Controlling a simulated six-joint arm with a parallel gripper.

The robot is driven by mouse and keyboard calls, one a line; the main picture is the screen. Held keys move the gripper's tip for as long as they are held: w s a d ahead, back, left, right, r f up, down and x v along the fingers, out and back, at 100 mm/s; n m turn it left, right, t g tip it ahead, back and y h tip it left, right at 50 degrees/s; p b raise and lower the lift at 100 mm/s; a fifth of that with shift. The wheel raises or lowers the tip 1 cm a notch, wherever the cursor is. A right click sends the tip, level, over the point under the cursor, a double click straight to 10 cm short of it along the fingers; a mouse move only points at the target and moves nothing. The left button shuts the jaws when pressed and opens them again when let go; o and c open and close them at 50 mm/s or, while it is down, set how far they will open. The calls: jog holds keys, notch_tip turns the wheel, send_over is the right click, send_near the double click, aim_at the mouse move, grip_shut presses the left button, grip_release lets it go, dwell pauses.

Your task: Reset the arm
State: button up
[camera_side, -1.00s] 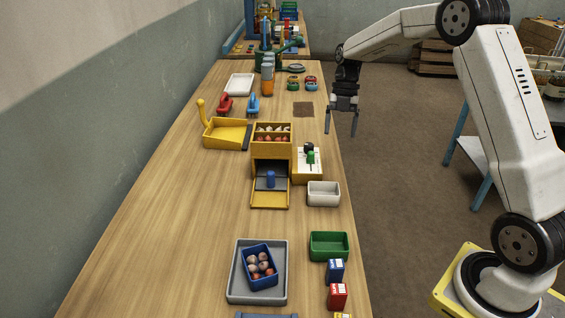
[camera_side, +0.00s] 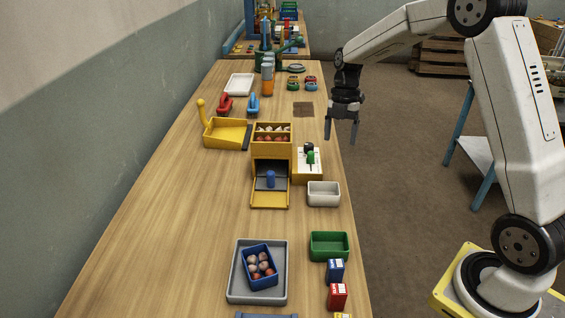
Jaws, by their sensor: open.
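My gripper (camera_side: 341,135) hangs from the white arm, pointing down. Its two dark fingers are spread apart with nothing between them. It is at the right edge of the wooden table (camera_side: 185,215), in the upper middle of the picture, right of the brown square patch (camera_side: 303,109). It touches nothing that I can see.
Near the gripper stand a yellow dispenser (camera_side: 271,199) and a white box with a green knob (camera_side: 308,173). A white tray (camera_side: 323,194), green tray (camera_side: 329,246) and grey tray (camera_side: 240,286) holding a blue bin (camera_side: 261,281) are nearer.

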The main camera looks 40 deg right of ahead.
jog(key=s+a+f+m+t+h, duration=0.1)
jog(key=s+a+f+m+t, duration=0.1)
jog(key=s+a+m, duration=0.4)
jog(key=s+a+f+m+t+h, duration=0.2)
jog(key=s+a+m, duration=0.4)
jog(key=m, duration=0.9)
jog(key=shift+s+f+m+t, duration=0.3)
jog(key=shift+s+f, duration=0.1)
jog(key=shift+s, duration=1.15)
